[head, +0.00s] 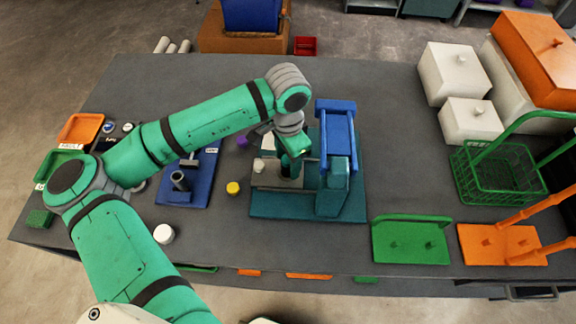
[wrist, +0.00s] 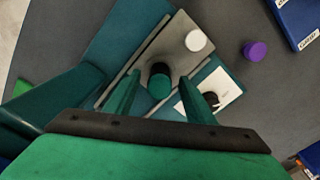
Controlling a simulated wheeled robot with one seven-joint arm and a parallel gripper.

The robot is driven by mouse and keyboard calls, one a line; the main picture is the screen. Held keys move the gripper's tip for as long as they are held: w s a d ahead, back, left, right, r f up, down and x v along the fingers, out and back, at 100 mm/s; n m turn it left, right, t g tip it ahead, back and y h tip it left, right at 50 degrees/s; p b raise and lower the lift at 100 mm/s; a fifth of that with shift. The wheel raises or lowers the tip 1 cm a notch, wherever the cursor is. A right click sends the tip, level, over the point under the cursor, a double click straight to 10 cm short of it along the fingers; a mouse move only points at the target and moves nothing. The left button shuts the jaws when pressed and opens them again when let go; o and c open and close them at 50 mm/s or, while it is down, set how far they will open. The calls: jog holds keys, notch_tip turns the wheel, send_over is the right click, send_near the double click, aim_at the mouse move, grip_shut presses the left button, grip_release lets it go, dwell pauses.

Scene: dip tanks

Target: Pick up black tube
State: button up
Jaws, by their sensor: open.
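A black tube (wrist: 160,69) with a green end stands on a grey plate (wrist: 185,27) of the teal fixture (head: 262,208). In the wrist view it shows between the fingers of my gripper (wrist: 160,82). My gripper is open, with a finger on each side of the tube; I cannot tell whether either touches it. In the head view my gripper (head: 291,160) is over the fixture's left part and hides most of the tube there. Another dark tube (head: 180,181) stands on the blue board to the left.
A white cap (wrist: 196,40) sits on the plate beside the tube. A purple cap (wrist: 255,50) lies on the table. The fixture's blue frame (head: 337,125) rises close to the right. A yellow cap (head: 233,188) lies left of the fixture.

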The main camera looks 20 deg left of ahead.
jog(key=shift+c, duration=0.4)
jog(key=shift+s, duration=0.15)
grip_shut()
jog(key=shift+r, duration=0.2)
